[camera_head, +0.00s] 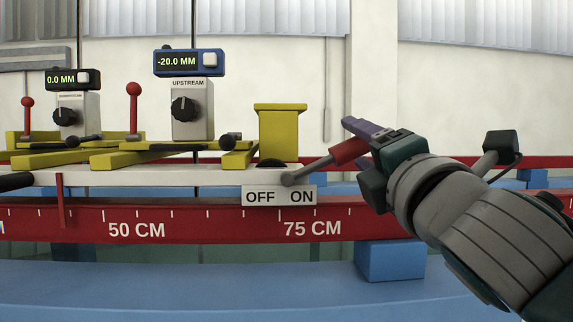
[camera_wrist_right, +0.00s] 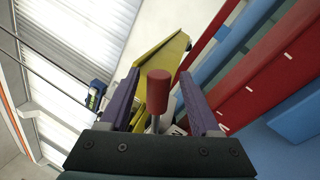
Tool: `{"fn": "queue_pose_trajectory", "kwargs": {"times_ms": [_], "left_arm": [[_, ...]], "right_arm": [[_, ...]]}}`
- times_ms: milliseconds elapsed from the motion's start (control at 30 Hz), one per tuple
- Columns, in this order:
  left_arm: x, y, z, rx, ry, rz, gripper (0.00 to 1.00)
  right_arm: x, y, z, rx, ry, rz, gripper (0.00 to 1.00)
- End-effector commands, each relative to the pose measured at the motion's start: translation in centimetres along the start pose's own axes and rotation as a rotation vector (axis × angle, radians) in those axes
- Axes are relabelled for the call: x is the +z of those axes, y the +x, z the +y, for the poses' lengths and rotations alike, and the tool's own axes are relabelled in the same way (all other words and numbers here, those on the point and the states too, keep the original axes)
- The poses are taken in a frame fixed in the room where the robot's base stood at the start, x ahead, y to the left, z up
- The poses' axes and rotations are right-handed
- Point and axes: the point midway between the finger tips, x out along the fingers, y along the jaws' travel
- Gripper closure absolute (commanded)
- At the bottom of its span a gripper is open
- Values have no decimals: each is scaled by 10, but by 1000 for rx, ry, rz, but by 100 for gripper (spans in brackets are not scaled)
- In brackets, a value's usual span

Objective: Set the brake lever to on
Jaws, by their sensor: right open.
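The brake lever has a red grip (camera_head: 350,150) on a grey rod that rises from a pivot just above the OFF/ON label (camera_head: 279,196). The rod tilts to the right, toward the ON side, at a low angle. My right gripper (camera_head: 357,139) comes in from the right at the red grip. In the right wrist view the red grip (camera_wrist_right: 158,92) stands between the two purple fingers, with gaps on both sides, so the fingers are open around it. One finger is largely hidden in the head view. My left gripper is not in view.
A yellow block (camera_head: 281,135) stands behind the lever's pivot. Left are two gauges, reading -20.0 MM (camera_head: 188,62) and 0.0 MM (camera_head: 72,79), with dark knobs and red-balled levers (camera_head: 134,92). A red scale rail (camera_head: 190,225) runs below. Space above the lever is clear.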

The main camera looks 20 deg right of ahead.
Motion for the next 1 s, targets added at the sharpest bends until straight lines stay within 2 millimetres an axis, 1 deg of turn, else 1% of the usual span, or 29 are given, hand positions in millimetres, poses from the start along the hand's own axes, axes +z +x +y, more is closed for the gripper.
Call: {"fn": "queue_pose_trajectory", "kwargs": {"times_ms": [33,100,200,333,500,867,933,967,1000], "left_arm": [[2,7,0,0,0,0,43],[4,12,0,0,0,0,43],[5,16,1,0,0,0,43],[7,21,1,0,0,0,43],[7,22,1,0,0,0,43],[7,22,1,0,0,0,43],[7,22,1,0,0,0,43],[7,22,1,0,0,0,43],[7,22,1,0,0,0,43]], "right_arm": [[-2,-12,-4,1,0,3,36],[-3,-26,-4,0,2,3,36],[-2,-42,-3,-1,2,3,36],[-1,-57,-2,-1,1,2,36],[0,-63,0,0,1,1,36],[0,-63,0,-1,2,1,36],[-1,-64,-4,-15,20,2,36],[-2,-66,-9,-35,44,4,36],[-3,-69,-18,-75,95,7,36]]}}
